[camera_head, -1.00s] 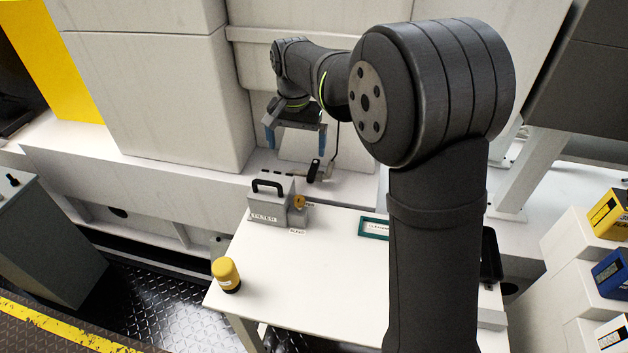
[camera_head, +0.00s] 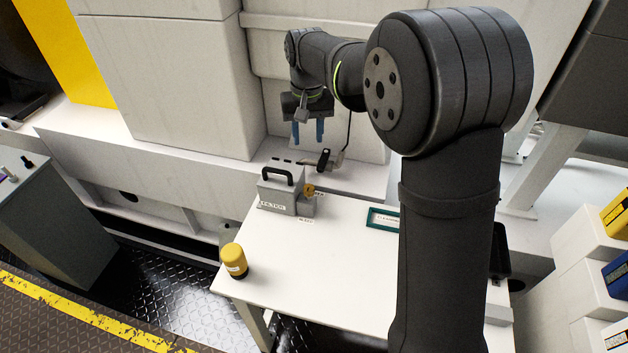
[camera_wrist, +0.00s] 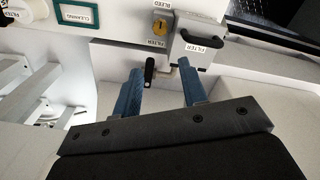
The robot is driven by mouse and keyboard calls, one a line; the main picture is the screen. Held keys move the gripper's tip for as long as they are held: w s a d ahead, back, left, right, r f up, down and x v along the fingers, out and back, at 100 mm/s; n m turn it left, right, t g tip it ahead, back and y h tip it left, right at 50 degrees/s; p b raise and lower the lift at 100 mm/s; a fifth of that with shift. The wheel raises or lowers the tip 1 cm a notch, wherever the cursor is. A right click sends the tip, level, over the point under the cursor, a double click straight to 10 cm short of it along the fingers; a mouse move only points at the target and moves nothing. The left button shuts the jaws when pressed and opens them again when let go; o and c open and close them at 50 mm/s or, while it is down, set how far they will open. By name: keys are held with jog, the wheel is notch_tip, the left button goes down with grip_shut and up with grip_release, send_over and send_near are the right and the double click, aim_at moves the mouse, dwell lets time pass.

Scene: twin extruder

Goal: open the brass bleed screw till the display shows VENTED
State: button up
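The brass bleed screw (camera_head: 309,190) sits on a small grey block beside the grey filter housing (camera_head: 277,194), which has a black carry handle. In the wrist view the screw (camera_wrist: 160,27) shows a dark slot, next to a BLEED label. My gripper (camera_head: 308,136) is above and behind the housing, with its two blue fingers pointing down. In the wrist view my gripper (camera_wrist: 159,72) is open and empty, and its fingers are apart from the screw. I cannot make out a display reading VENTED in either view.
A black-handled lever (camera_head: 323,160) stands behind the housing, and shows near the left finger in the wrist view (camera_wrist: 150,70). A green-framed CLEANING sign (camera_head: 384,218) lies to the right. The front table area is clear.

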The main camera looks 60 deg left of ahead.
aim_at(309, 188)
notch_tip(309, 188, down, 18)
jog(key=n, duration=0.4)
dwell(0.4)
jog(key=c, duration=0.7)
